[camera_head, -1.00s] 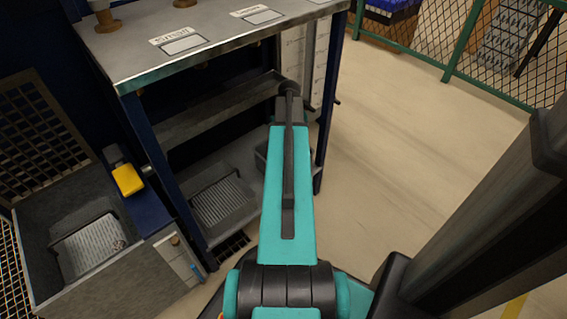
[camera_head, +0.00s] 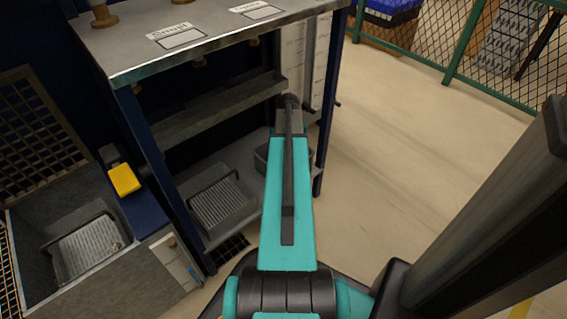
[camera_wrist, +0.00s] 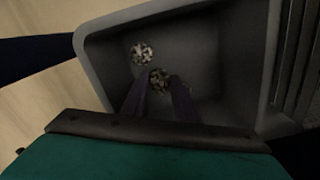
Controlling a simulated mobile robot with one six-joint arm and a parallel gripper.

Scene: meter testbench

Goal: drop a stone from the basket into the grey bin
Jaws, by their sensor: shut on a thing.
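In the wrist view my gripper (camera_wrist: 160,90) reaches down into a grey open container with sloping walls (camera_wrist: 92,58). Its two dark fingers close on a speckled stone (camera_wrist: 158,78). Another speckled stone (camera_wrist: 143,52) lies inside the container, just beyond the held one. Part of something pale shows beside the right finger, too dim to tell. I cannot tell whether this container is the basket or the grey bin. In the head view my arm hides the gripper, and a grey container (camera_head: 262,158) shows partly behind the arm on the low shelf.
A ribbed grey tray (camera_head: 222,205) sits on the low shelf, under a metal-topped bench (camera_head: 200,45). A basin with another ribbed tray (camera_head: 85,248) stands at the left, near a yellow-topped block (camera_head: 124,180). The floor at the right (camera_head: 410,150) is clear up to the green fence.

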